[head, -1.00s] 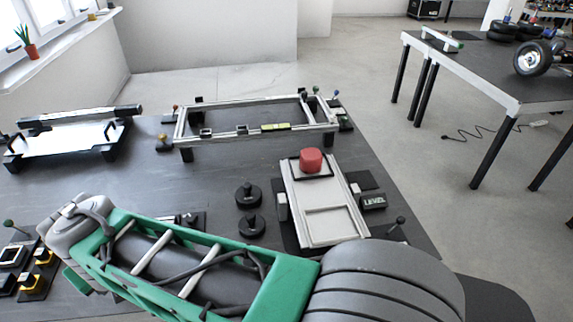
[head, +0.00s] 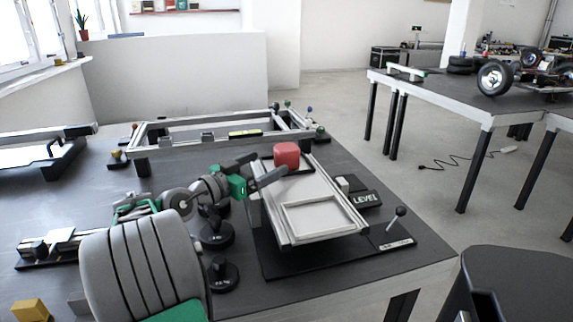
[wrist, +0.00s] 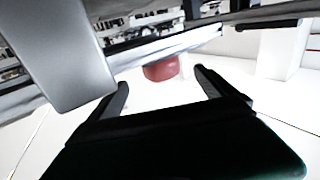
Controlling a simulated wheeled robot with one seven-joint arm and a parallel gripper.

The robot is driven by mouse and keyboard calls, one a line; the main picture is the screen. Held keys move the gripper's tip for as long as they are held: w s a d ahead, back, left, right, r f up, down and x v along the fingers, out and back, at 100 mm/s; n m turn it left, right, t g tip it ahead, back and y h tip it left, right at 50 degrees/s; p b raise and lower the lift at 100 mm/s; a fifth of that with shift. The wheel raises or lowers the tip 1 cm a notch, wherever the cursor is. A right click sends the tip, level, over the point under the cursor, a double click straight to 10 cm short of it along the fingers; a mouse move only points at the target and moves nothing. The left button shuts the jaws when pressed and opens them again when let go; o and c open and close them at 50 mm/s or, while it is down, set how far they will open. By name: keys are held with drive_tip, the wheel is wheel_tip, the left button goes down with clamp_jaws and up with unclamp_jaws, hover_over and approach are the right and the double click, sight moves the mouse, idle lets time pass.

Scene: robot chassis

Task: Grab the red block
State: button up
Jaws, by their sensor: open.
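The red block (head: 287,154) sits at the far end of the pale tilted tray fixture (head: 317,237) on the dark table. My gripper (head: 268,171) is at the left side of the fixture's far end, its dark fingers apart and close to the block. In the wrist view the red block (wrist: 161,68) shows ahead, beyond and between the two open fingers of my gripper (wrist: 160,82). The block's top is cut off by a light bar across that view. Whether a finger touches the block I cannot tell.
A metal frame (head: 215,129) stands behind the fixture. A LEVEL box (head: 362,199) and a ball-topped lever (head: 396,218) stand to its right. Black round knobs (head: 216,233) stand on its left, close to my arm. A second table (head: 440,94) is at the back right.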

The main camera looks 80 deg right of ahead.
sight(277, 157)
drive_tip(key=x, duration=0.7)
drive_tip(key=shift+s+d, duration=0.1)
drive_tip(key=shift+d, duration=0.2)
drive_tip(key=shift+c, duration=0.4)
drive_tip(key=c, duration=1.9)
drive_tip(key=shift+r, duration=0.2)
clamp_jaws()
